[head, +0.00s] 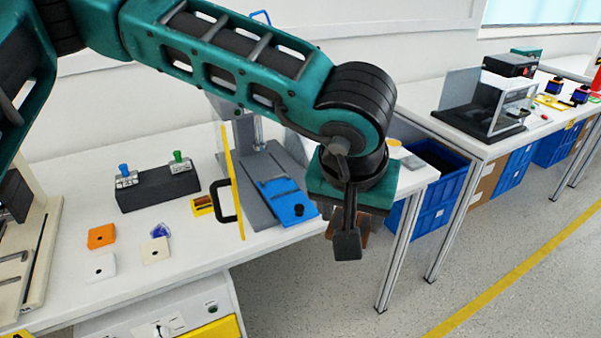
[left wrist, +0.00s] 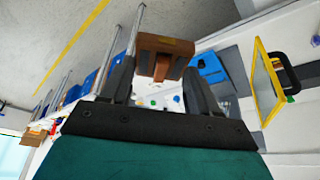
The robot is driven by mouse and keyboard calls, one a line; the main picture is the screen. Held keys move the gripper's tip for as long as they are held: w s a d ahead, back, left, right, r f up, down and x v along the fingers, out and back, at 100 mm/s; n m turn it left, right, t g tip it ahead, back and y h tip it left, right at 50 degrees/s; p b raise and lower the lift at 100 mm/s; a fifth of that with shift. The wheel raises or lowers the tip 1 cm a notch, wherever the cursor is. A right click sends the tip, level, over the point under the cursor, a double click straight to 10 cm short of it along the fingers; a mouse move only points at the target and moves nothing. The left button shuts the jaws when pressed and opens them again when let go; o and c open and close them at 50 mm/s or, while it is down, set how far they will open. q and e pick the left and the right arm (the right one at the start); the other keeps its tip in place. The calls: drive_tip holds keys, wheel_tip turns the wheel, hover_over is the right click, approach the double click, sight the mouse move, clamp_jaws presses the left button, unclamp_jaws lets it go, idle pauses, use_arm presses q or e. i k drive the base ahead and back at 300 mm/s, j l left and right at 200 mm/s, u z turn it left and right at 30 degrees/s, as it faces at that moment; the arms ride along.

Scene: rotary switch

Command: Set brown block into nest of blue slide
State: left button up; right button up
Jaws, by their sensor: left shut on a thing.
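My left gripper (head: 347,240) hangs in front of the table's right end, beyond its front edge. It is shut on the brown block, which mostly hides behind the fingers in the head view. In the left wrist view the brown block (left wrist: 164,44) sits between the two fingertips (left wrist: 155,75). The blue slide (head: 281,201) lies on the grey fixture, left of the gripper, with a black knob near its front end. Its nest cannot be made out clearly. Part of the blue slide (left wrist: 208,68) also shows beside the block in the left wrist view. My right gripper is not in view.
A yellow-framed guard with a black handle (head: 228,200) stands upright just left of the slide. A dark switch box (head: 158,188), an orange tile (head: 101,236) and pale tiles lie further left. Open floor (head: 480,220) lies right of the gripper.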

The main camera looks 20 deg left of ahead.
sight(292, 207)
drive_tip(key=i+l, duration=0.25)
drive_tip(key=i, duration=0.2)
drive_tip(key=i+l, duration=0.25)
drive_tip(key=i, duration=0.25)
drive_tip(key=i+l+u, duration=0.55)
drive_tip(key=i+j, duration=0.05)
drive_tip(key=j, duration=0.05)
